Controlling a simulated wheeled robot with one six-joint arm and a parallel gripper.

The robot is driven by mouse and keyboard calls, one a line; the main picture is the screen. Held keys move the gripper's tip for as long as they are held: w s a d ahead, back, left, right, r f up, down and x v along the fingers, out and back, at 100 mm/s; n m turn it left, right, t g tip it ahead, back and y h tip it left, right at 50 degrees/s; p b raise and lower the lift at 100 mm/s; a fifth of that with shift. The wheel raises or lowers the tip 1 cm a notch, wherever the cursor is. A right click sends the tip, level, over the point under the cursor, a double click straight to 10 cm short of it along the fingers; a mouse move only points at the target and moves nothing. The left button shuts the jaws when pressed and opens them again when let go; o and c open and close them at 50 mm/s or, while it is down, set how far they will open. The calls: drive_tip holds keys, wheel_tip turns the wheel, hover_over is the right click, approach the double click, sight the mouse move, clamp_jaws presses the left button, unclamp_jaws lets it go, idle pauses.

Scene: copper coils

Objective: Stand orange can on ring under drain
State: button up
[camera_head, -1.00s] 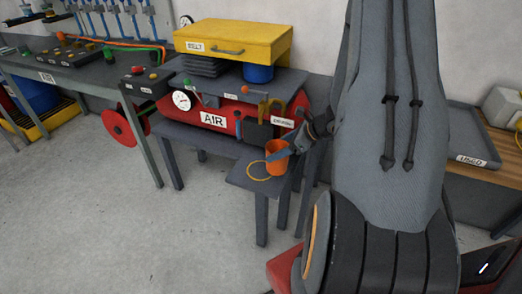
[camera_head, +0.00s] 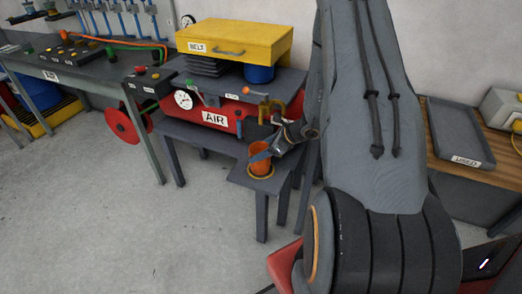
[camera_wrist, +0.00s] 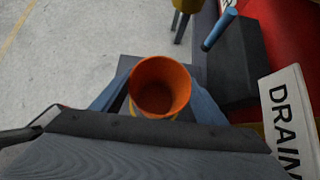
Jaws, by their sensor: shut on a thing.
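The orange can (camera_head: 260,160) is upright and open at the top, at the small grey stand in front of the red air tank. In the wrist view the can (camera_wrist: 160,88) sits between my two fingers, its inside empty. The yellow ring (camera_head: 250,175) shows around the can's base; whether the can touches the stand is hard to tell. My gripper (camera_head: 262,156) is shut on the can. In the wrist view a blue drain pipe (camera_wrist: 219,30) lies to the upper right of the can, and the DRAIN label (camera_wrist: 286,115) is at the right.
The red air tank (camera_head: 214,118) stands directly behind the stand (camera_head: 265,188). A yellow BELT case (camera_head: 235,40) sits above it. A grey USED tray (camera_head: 460,135) is on the wooden bench at right. The floor at front left is clear.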

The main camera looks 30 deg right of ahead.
drive_tip(key=shift+f, duration=0.1)
drive_tip(key=o, duration=1.6)
drive_tip(key=shift+s+d+r, duration=0.15)
drive_tip(key=shift+d+r, duration=0.1)
drive_tip(key=shift+r, duration=0.15)
drive_tip(key=b+v, duration=0.2)
drive_tip(key=v, duration=0.9)
drive_tip(key=s+a+r+n+g+h, duration=0.2)
drive_tip(key=s+a+r+n, duration=0.1)
drive_tip(key=s+a+n, duration=0.2)
drive_tip(key=s+a+r+n+g+h, duration=0.1)
drive_tip(key=s+a+r+n, duration=0.3)
drive_tip(key=a+n, duration=0.6)
drive_tip(key=s+a+r+n+g+h, duration=0.2)
drive_tip(key=s+a+n, duration=0.5)
drive_tip(key=n, duration=0.6)
wheel_tip(320, 180, up, 2)
drive_tip(key=shift+s+a+r+g+h, duration=0.2)
drive_tip(key=shift+r+g+h, duration=0.1)
drive_tip(key=shift+g, duration=0.4)
